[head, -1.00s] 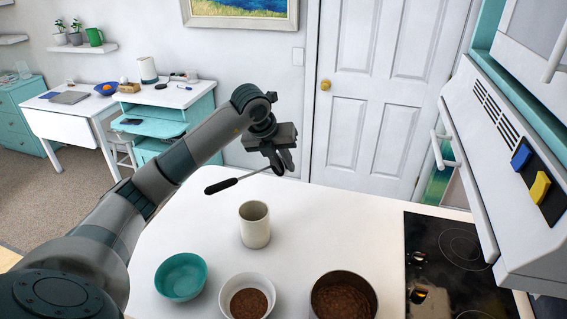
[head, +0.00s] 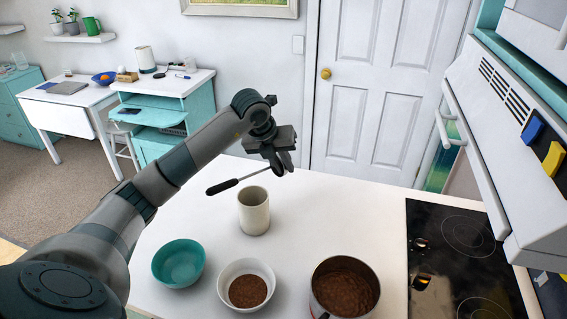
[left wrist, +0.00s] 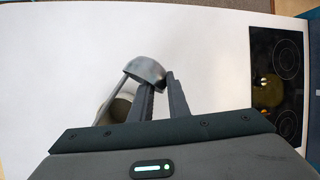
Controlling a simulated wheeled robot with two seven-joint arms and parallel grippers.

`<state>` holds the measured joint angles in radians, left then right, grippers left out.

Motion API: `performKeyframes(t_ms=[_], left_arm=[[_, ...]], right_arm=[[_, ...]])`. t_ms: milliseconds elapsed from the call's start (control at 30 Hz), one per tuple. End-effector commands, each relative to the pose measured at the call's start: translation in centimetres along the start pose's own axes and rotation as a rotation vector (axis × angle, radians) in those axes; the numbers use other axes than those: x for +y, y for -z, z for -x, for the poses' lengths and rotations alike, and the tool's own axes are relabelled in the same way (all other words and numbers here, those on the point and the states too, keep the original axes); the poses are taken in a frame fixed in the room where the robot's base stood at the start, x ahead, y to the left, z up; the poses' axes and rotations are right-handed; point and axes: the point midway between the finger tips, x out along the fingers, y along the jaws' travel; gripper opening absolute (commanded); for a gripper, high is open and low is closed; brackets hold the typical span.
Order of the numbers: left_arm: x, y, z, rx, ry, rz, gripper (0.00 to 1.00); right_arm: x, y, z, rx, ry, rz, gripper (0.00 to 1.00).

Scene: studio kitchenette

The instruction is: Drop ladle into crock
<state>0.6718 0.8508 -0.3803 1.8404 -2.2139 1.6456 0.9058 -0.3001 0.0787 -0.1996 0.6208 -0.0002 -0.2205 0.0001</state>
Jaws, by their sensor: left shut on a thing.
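The ladle (head: 238,182) has a black handle pointing left and a thin metal shaft. My left gripper (head: 284,170) is shut on it near its bowl end, above the white counter. In the left wrist view the metal ladle bowl (left wrist: 146,69) shows at the fingertips of the gripper (left wrist: 160,82). The cream crock (head: 254,212) stands upright on the counter, below and left of the gripper. The ladle is above the crock's far side and apart from it. In the left wrist view the crock (left wrist: 116,108) is partly hidden behind the ladle and finger. My right gripper is not in view.
A teal bowl (head: 178,264), a white bowl (head: 224,287) with brown contents and a pot (head: 316,291) of brown food stand in front of the crock. A black cooktop (head: 440,260) lies at the right. The counter (head: 350,200) right of the crock is clear.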

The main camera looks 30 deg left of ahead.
Motion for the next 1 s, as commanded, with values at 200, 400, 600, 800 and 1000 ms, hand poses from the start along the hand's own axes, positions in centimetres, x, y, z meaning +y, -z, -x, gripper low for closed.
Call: performKeyframes(t_ms=[200, 400, 600, 800, 1000], left_arm=[[0.0, 0.0, 0.0, -0.001, 0.0, 0.0, 0.0], [0.0, 0.0, 0.0, 0.0, 0.0, 0.0, 0.37], [0.0, 0.0, 0.0, 0.0, 0.0, 0.0, 0.37], [0.0, 0.0, 0.5, -0.001, 0.001, 0.0, 0.37], [0.0, 0.0, 2.4, -0.005, 0.001, -0.001, 0.37]], right_arm=[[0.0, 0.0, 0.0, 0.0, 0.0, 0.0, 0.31], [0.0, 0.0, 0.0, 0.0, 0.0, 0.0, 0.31], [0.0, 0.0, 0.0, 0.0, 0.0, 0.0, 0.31], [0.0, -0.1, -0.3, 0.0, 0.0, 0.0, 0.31], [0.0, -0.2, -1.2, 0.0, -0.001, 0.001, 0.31]])
